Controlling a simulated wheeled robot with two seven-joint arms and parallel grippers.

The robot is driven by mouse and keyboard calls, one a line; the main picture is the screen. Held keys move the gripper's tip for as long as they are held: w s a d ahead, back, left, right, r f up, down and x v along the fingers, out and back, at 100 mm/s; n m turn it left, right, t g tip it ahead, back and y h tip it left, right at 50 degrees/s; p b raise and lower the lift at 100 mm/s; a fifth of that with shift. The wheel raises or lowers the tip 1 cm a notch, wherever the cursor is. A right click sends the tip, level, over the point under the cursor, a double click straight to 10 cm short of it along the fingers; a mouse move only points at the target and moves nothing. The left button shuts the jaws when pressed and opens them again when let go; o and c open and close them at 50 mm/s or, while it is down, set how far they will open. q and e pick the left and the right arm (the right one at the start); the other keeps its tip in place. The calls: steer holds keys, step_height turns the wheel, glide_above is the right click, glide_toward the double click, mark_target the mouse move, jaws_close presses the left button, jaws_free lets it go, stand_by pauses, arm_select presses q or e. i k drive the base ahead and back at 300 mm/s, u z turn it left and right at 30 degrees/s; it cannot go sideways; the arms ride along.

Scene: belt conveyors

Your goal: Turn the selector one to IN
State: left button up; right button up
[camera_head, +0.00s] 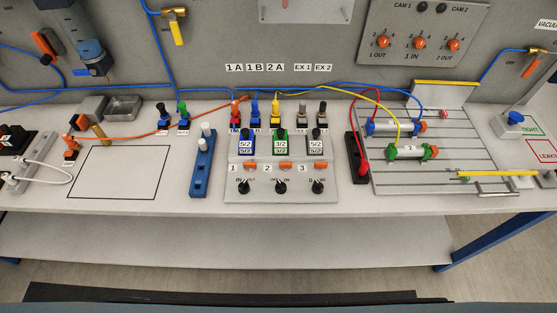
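Selector one (243,187) is a small black knob at the front left of the grey valve panel (290,197), below the number 1. IN is printed to its left and OUT to its upper right. The knob is too small to tell which label it points at. Selector two (280,187) and selector three (317,187) are similar black knobs to its right. Neither of my grippers is in view, and nothing covers the knobs.
A blue rack (203,174) stands just left of the panel. A black block (357,157) with a red part is on its right, beside a slotted board (440,176) with cylinders. Coloured hoses run behind the panel. The bench in front is clear.

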mark_target(244, 187)
steer(key=k, duration=1)
